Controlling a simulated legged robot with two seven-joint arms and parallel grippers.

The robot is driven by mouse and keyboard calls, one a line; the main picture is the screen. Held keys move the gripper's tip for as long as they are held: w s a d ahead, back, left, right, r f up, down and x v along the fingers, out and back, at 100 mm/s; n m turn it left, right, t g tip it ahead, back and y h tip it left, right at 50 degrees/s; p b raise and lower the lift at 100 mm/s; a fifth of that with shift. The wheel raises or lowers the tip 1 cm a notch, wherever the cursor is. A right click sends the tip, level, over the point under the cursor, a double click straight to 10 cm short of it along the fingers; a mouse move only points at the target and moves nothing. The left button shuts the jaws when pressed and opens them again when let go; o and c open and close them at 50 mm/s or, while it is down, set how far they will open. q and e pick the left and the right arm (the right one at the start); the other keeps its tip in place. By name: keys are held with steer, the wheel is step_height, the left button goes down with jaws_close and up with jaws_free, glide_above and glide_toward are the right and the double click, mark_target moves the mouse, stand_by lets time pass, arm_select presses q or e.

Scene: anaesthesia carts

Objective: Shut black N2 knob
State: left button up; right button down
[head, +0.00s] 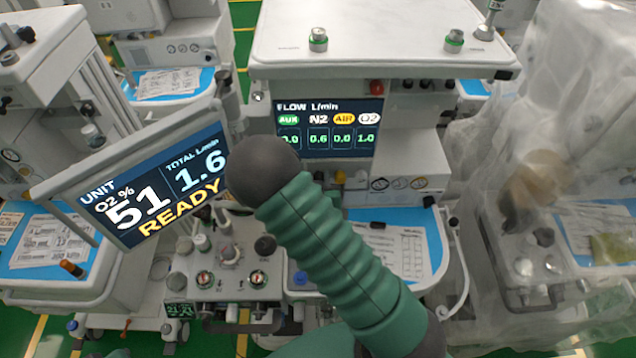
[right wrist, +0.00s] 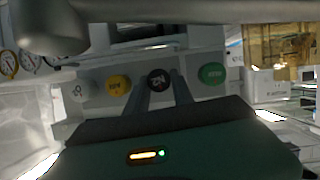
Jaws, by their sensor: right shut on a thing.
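The black N2 knob (right wrist: 159,79) is on the machine's pale panel in the right wrist view, between the yellow AIR knob (right wrist: 118,85) and the green AUX knob (right wrist: 211,73). My right gripper (right wrist: 160,88) is shut on the black knob, with one finger on each side of it. In the head view my right arm hides the black knob and the gripper. The flow screen (head: 328,128) reads N2 0.6, O2 1.0, AIR 0.0. The AUX value is partly covered. My left gripper is in neither view.
A tilted monitor (head: 140,185) stands left of my arm, showing O2 51%, total 1.6, READY. The white O2 knob (right wrist: 83,90) is beside the yellow one. A blue worktop (head: 432,240) with papers lies right of my arm. A plastic-covered cart (head: 560,150) stands at the right.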

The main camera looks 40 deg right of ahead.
steer(key=shift+f+m+t+y+b, duration=0.1)
steer(key=shift+m+t+y+b, duration=0.4)
steer(key=shift+m+b, duration=0.5)
steer(key=c, duration=1.3)
jaws_free()
steer(key=shift+c, duration=0.2)
steer(key=shift+o, duration=1.3)
steer(key=shift+w+d, duration=0.1)
